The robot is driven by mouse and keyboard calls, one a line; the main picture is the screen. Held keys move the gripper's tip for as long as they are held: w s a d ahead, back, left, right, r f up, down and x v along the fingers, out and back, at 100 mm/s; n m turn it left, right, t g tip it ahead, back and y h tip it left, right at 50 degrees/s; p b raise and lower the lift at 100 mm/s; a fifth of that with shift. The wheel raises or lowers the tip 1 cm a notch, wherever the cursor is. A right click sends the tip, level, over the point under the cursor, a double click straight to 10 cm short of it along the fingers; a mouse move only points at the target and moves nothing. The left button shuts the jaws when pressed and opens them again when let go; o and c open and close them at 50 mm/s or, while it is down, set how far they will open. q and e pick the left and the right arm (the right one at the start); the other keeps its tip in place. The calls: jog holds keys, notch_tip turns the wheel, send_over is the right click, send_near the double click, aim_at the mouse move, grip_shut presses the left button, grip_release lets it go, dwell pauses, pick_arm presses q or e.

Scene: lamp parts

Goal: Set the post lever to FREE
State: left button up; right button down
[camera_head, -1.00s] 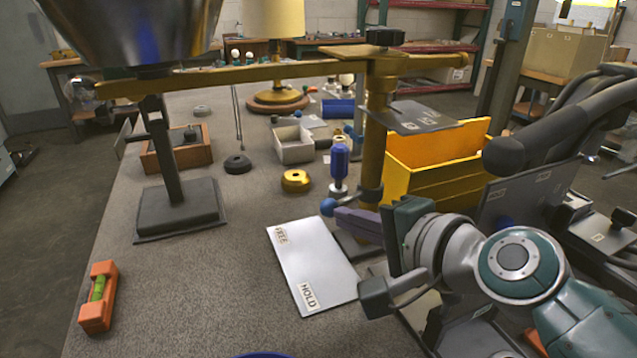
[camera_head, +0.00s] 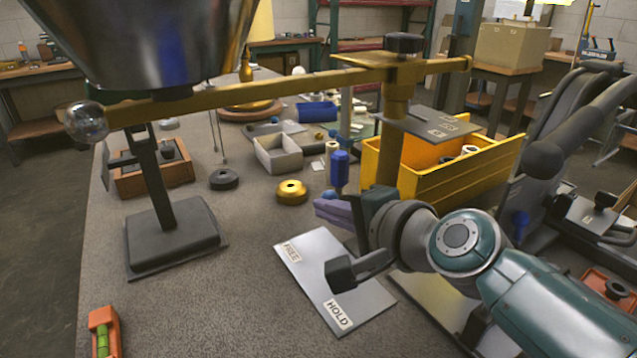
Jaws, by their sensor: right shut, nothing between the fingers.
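The brass post (camera_head: 392,140) stands upright and carries a long brass arm. A white plate (camera_head: 330,285) lies at its foot, with the label FREE (camera_head: 291,252) at its far left end and HOLD (camera_head: 338,314) at its near end. My right gripper (camera_head: 322,209) is shut and empty, its purple fingers pointing left just in front of the post, above the plate's far edge. My left gripper is not in view.
A yellow bin (camera_head: 450,175) stands right of the post. A black stand (camera_head: 172,235) is at left, and an orange level (camera_head: 104,333) lies at the near left edge. The bench between is clear.

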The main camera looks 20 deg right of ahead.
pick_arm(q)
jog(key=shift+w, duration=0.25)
pick_arm(e)
jog(key=shift+w, duration=0.25)
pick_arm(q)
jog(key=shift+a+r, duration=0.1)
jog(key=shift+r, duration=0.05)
pick_arm(e)
jog(key=shift+r, duration=0.1)
